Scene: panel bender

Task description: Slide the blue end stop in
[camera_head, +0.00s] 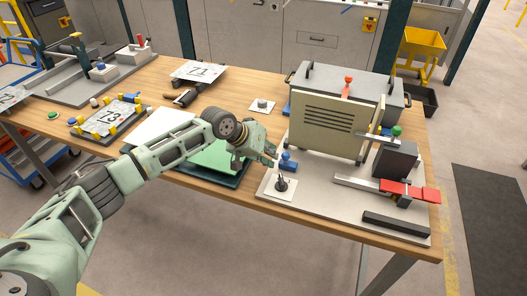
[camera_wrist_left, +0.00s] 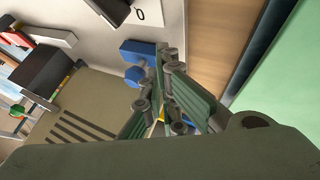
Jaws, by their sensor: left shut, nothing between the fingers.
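The blue end stop (camera_head: 288,161) is a small blue piece with a rounded knob. It stands on the pale base plate (camera_head: 335,205) of the bender, at the near left of the upright cream panel (camera_head: 325,125). It also shows in the left wrist view (camera_wrist_left: 137,62), close beside the fingertips. My left gripper (camera_head: 274,159) is shut and empty, with its tips just left of the stop. In the left wrist view the closed fingers (camera_wrist_left: 167,58) partly overlap the stop's edge; I cannot tell whether they touch it. My right gripper is in neither view.
A white square plate with a black upright piece (camera_head: 281,186) lies just in front of the stop. A red handle (camera_head: 410,191) and a black bar (camera_head: 396,226) are at the right. A green mat (camera_head: 215,158) lies under my left arm. Table edge is near in front.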

